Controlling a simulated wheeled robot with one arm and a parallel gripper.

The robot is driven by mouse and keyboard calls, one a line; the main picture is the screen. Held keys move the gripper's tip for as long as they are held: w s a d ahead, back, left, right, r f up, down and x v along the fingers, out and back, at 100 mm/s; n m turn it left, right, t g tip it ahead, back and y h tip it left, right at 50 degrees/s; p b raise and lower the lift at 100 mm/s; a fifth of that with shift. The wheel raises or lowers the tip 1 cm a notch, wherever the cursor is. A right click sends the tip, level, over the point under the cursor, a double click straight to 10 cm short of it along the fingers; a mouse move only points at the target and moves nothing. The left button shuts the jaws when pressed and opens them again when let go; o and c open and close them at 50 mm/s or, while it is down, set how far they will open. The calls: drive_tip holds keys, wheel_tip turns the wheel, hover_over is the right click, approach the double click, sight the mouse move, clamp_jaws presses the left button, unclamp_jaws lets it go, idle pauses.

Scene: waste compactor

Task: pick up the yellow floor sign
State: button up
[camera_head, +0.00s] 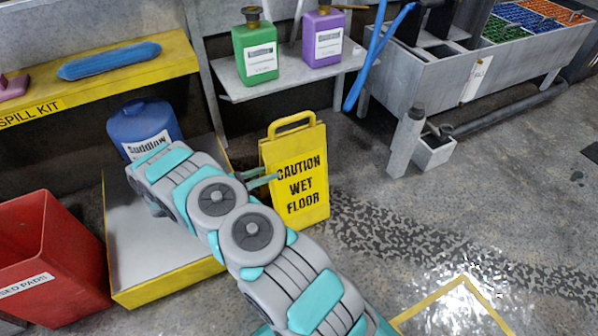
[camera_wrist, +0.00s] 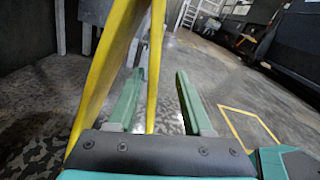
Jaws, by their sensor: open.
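The yellow floor sign (camera_head: 312,168), printed CAUTION WET FLOOR, stands upright as an A-frame on the floor, with a handle opening at its top. My gripper (camera_head: 268,177) is at its left edge, around the upper part of the panel, open. In the wrist view, the two green fingers of my gripper (camera_wrist: 160,74) are spread apart. The sign (camera_wrist: 104,62) rises close at the left there; one yellow panel crosses the left finger's side and the other shows between the fingers. I cannot tell whether either finger touches it.
A yellow-edged tray (camera_head: 165,290) with a blue container (camera_head: 142,124) and a red bin (camera_head: 45,255) stand left. A shelf (camera_head: 290,75) holds green (camera_head: 256,52) and purple (camera_head: 323,40) jugs behind the sign. Floor to the right is mostly open.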

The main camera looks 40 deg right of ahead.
sight(289, 169)
drive_tip(key=shift+w+p+x, duration=0.2)
drive_tip(key=shift+x, duration=1.8)
drive_tip(key=shift+w+p+x, duration=0.15)
drive_tip(key=shift+w+x, duration=0.05)
drive_tip(key=shift+x, duration=1.75)
drive_tip(key=shift+d, duration=0.1)
drive_tip(key=shift+c, duration=0.2)
clamp_jaws()
